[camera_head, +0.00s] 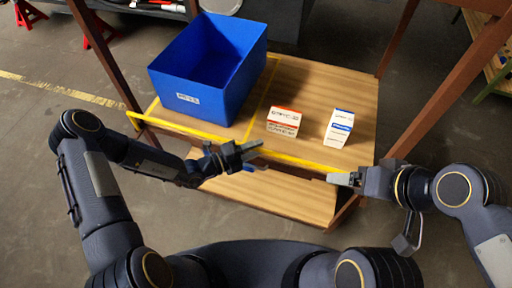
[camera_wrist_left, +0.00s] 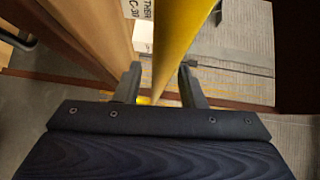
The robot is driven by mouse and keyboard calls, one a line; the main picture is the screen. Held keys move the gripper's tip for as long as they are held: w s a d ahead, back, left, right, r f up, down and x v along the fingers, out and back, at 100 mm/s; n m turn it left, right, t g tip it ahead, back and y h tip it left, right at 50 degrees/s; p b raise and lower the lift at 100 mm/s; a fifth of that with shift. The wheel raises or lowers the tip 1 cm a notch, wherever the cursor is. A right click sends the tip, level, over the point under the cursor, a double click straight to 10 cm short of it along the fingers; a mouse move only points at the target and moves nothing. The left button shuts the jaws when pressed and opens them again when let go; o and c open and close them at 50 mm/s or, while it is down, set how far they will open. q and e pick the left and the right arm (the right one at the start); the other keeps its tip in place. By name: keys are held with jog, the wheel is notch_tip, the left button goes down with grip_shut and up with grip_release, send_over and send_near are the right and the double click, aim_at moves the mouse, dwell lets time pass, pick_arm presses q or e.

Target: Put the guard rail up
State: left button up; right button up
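The yellow guard rail (camera_head: 190,131) runs along the front of the wooden shelf, from beyond the left post to near the right post. My left gripper (camera_head: 257,159) is at the rail's middle-right stretch, with its fingers apart. In the left wrist view, the rail (camera_wrist_left: 183,45) shows between the spread fingers (camera_wrist_left: 159,82), with a gap beside it; I cannot tell how deep it sits. My right gripper (camera_head: 336,180) is by the rail's right end. Whether its fingers are open or touch the rail is too small to tell.
A blue bin (camera_head: 190,95), an orange-and-white box (camera_head: 284,122) and a blue-and-white box (camera_head: 339,128) stand on the upper shelf (camera_head: 310,85). Dark red posts frame it. A lower board (camera_head: 265,195) lies below the grippers. Open floor lies to the left.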

pick_arm(q)
jog(key=b+v, duration=0.1)
jog(key=v, duration=0.6)
jog(key=shift+a+r, duration=0.1)
jog(key=s+a+r+m+g+y, duration=0.25)
jog(key=s+r+m, duration=0.35)
jog(key=m, duration=0.5)
jog(key=s+a+r+m+g+y, duration=0.1)
jog(key=s+a+r+m+g, duration=0.2)
jog(key=r+m, duration=0.75)
jog(key=s+a+r+m+t+y, duration=0.3)
jog(key=s+a+m+y, duration=0.5)
jog(key=m, duration=1)
jog(key=shift+s+a+r+t, duration=0.35)
jog(key=shift+s+a+r, duration=0.45)
jog(key=shift+s, duration=0.65)
jog(key=shift+d+y, duration=0.1)
jog(key=shift+y, duration=0.15)
